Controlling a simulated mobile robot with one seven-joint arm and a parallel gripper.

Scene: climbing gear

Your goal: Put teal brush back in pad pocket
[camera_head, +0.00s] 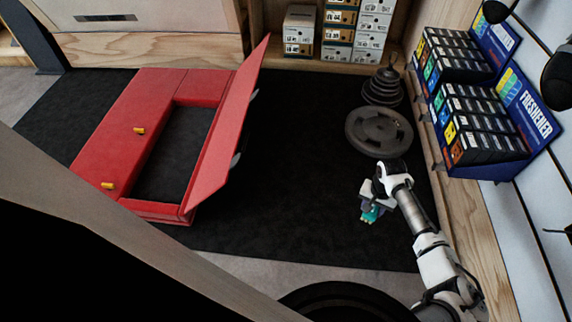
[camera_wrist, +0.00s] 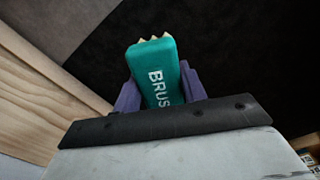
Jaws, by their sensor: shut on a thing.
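The teal brush (camera_wrist: 158,75), with "BRUS" lettering and pale bristles at its tip, is held between the purple fingers of my gripper (camera_wrist: 160,92) in the wrist view. In the head view the brush (camera_head: 371,214) shows below my gripper (camera_head: 369,207) at the lower right, over the dark mat. The red pad (camera_head: 115,130) lies on the mat at the left. It has a dark rectangular opening (camera_head: 176,152) and a raised red flap (camera_head: 230,130) along its right side.
Weight plates (camera_head: 379,131) lie on the mat behind my gripper. A freshener display (camera_head: 480,110) stands along the right wall, and shoe boxes (camera_head: 338,30) are at the back. The dark mat (camera_head: 290,190) between pad and gripper is clear.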

